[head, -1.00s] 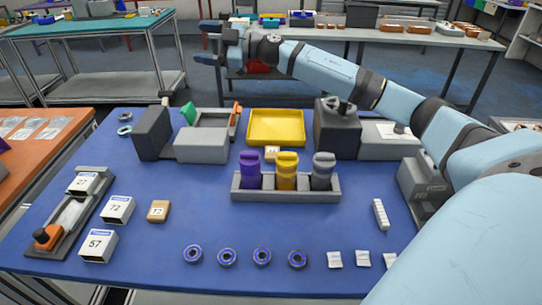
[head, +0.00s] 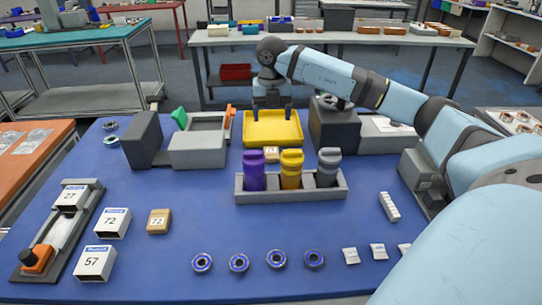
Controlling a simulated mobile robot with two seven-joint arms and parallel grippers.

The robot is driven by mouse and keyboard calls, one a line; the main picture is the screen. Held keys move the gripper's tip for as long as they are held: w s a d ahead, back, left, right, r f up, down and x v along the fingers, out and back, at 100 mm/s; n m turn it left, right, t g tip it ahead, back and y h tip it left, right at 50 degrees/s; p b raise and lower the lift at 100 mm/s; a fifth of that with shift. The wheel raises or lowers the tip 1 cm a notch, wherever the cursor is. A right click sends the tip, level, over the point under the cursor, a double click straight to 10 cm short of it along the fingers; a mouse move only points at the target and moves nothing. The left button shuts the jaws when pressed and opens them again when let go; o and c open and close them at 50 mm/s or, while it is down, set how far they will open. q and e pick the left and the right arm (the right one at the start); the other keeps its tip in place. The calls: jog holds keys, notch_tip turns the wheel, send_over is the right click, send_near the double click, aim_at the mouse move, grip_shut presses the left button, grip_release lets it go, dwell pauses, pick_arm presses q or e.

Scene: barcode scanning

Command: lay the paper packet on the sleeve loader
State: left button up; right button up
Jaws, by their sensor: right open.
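A tan packet (head: 158,221) marked 72 lies on the blue table at left centre. A second small tan packet (head: 271,154) with a label sits in front of the yellow tray. My right gripper (head: 272,107) is open and points down at the yellow tray, behind the second packet. Nothing shows between its fingers. My left gripper is out of view.
White sleeves marked 27 (head: 72,197), 72 (head: 112,223) and 57 (head: 95,263) stand by the loader. A grey rack (head: 290,197) holds three bottles. The yellow tray (head: 273,139) and grey boxes (head: 198,150) stand behind. Blue rings (head: 239,263) line the front.

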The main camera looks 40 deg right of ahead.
send_over(271, 150)
notch_tip(271, 150, down, 6)
jog(key=shift+d+f, duration=0.15)
jog(key=shift+f, duration=2.9)
jog(key=shift+s+a, duration=0.1)
jog(key=shift+a, duration=0.1)
jog(key=c, duration=1.1)
jog(key=shift+r, duration=0.1)
notch_tip(271, 150, up, 20)
jog(key=shift+f+p, duration=0.1)
jog(key=shift+p, duration=0.25)
